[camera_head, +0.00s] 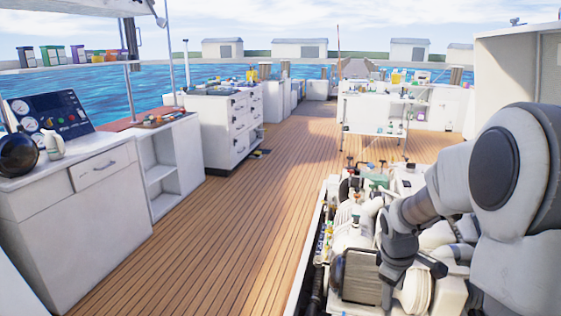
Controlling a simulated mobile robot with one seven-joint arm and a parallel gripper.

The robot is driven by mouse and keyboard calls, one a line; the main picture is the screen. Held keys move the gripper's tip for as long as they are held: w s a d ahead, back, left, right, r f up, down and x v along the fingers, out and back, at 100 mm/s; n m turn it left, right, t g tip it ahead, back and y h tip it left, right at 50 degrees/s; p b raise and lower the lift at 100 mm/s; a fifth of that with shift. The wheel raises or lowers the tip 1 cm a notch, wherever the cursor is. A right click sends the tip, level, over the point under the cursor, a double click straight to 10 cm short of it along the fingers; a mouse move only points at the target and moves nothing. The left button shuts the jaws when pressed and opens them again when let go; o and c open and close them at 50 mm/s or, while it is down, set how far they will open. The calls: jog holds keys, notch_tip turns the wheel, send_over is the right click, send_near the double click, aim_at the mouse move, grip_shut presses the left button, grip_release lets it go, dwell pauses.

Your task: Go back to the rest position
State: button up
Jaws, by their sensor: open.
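My arm comes in from the right edge, and its grey wrist hangs down over the open engine hatch (299,277). My gripper (389,296) is at the lower end of the wrist, low over the engine (355,275), beside its dark ribbed block. It is small and dark here, partly lost against the machinery, and I see nothing held in it. The arm hides the right side of the engine. White pipes, a green part (375,180) and several small coloured caps (327,240) show around it.
Wooden deck (200,245) lies clear left of the hatch. A white counter (85,205) with a gauge panel (50,116) stands at left, a drawer cabinet (220,130) behind it. A white shelf bench (375,112) with small items stands beyond the hatch. A white wall (510,75) rises at right.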

jog(key=s+a+r+m+t+y, duration=0.1)
jog(key=s+a+r+m, duration=0.25)
jog(key=s+r, duration=0.3)
jog(key=s+a+r+m+t+p, duration=0.1)
jog(key=s+a+r+m+t, duration=0.1)
jog(key=s+a+r, duration=0.45)
jog(key=s+a+r+m+t+y, duration=0.1)
jog(key=s+a+r+m, duration=0.2)
jog(key=s, duration=0.6)
notch_tip(320, 180, up, 21)
jog(key=d+p, duration=0.1)
jog(key=p, duration=1.9)
jog(key=shift+w+r, duration=0.15)
jog(key=shift+w, duration=0.05)
jog(key=shift+d, duration=0.1)
